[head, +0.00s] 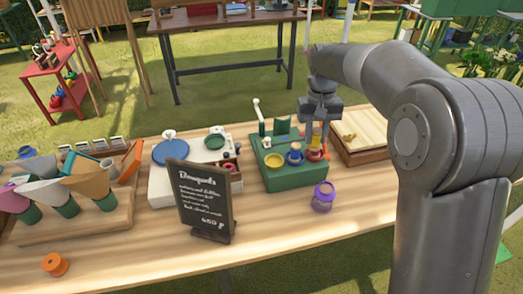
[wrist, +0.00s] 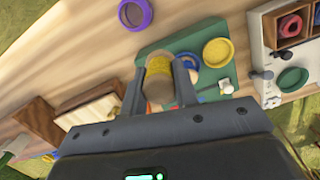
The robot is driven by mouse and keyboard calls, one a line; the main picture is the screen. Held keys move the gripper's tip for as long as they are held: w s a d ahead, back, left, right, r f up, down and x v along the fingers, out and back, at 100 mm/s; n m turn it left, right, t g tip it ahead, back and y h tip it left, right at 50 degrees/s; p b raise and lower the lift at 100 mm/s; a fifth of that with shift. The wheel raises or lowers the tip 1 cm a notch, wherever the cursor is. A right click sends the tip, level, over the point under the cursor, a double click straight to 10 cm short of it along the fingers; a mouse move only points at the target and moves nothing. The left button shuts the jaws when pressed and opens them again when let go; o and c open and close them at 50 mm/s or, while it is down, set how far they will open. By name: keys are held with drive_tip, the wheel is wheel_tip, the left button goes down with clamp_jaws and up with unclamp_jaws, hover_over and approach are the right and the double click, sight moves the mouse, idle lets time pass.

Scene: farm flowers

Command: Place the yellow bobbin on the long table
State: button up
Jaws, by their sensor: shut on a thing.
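My gripper (head: 317,128) is shut on the yellow bobbin (head: 316,136), over the right side of a green sewing-type box (head: 290,178). In the wrist view the yellow bobbin (wrist: 160,66) sits between the two fingers of my gripper (wrist: 160,82). A red round piece (head: 315,153) shows just below it in the head view; I cannot tell whether they touch. The long wooden table (head: 290,226) runs across the front, with the green box standing on it. Its wood also shows in the wrist view (wrist: 85,45).
A purple jar (head: 323,197) stands in front of the green box. A black sign (head: 203,200) and a white box (head: 160,185) stand left. A slatted wooden crate (head: 360,130) is close on the right. An orange spool (head: 55,264) lies front left. The table's front middle has bare wood.

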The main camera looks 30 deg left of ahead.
drive_tip(key=w+d+f+m+y, duration=0.1)
drive_tip(key=w+d+f+m, duration=0.1)
drive_tip(key=w+d+m, duration=0.8)
drive_tip(key=w+d+f+m+y, duration=0.1)
drive_tip(key=w+d+f+m, duration=0.2)
drive_tip(key=w+d+m, duration=0.55)
drive_tip(key=w+d+f+m+t, duration=0.1)
drive_tip(key=w+d+f+m, duration=0.1)
drive_tip(key=d+m, duration=0.95)
drive_tip(key=w+d+f+m+t, duration=0.1)
drive_tip(key=w+d+f+m, duration=0.35)
drive_tip(key=d, duration=1.25)
drive_tip(key=shift+m, duration=0.75)
drive_tip(key=w+a+f, duration=0.1)
drive_tip(key=a, duration=0.2)
drive_tip(key=w+a+f, duration=0.1)
drive_tip(key=w+a, duration=0.1)
drive_tip(key=a, duration=0.1)
drive_tip(key=w+a+f, duration=0.1)
drive_tip(key=a+f, duration=0.1)
drive_tip(key=a, duration=0.2)
drive_tip(key=shift+w, duration=0.3)
drive_tip(key=shift+a+f, duration=0.1)
drive_tip(key=shift+f, duration=1.95)
drive_tip(key=o, duration=0.9)
drive_tip(key=shift+f, duration=0.15)
drive_tip(key=shift+o, duration=0.3)
